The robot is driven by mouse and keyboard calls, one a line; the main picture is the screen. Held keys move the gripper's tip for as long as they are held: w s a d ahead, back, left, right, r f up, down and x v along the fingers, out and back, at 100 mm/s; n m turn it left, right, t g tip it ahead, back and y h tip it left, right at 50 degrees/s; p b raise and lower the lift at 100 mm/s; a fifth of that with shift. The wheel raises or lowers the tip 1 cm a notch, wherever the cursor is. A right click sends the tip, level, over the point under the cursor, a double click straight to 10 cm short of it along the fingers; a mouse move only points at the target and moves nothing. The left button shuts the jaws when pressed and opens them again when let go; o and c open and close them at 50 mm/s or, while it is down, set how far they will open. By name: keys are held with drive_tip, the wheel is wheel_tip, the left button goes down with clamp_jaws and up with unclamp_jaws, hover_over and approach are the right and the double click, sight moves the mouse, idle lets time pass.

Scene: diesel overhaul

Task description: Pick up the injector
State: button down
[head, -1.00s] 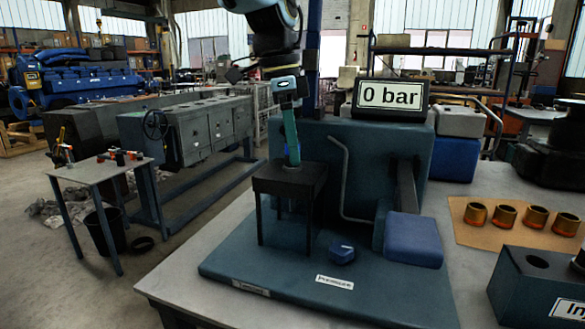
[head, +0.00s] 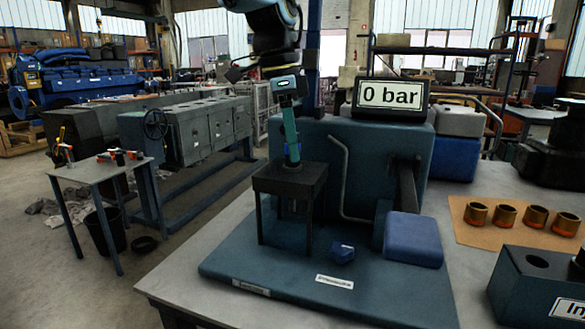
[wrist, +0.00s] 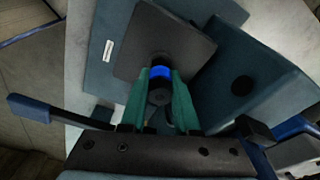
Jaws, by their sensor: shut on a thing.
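The injector is a dark cylinder with a blue band; it stands upright in the black stand (head: 290,181). In the wrist view the injector (wrist: 160,97) sits between my two green fingers, with its blue band near the fingertips. My gripper (head: 291,150) comes down from above over the stand and is shut on the injector; it also shows in the wrist view (wrist: 160,76). In the head view the fingers hide most of the injector, and only some blue shows at their tips. The lower end inside the stand is hidden.
Several brass sleeves (head: 506,215) stand at the right on a tan mat.

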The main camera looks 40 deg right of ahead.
drive_tip(key=shift+r, duration=0.1)
idle(0.7)
wheel_tip(320, 180, up, 18)
drive_tip(key=shift+p, duration=0.4)
idle(0.4)
drive_tip(key=c, duration=1.2)
unclamp_jaws()
drive_tip(key=shift+c, duration=0.2)
clamp_jaws()
drive_tip(key=shift+p, duration=0.3)
drive_tip(key=shift+d, duration=0.1)
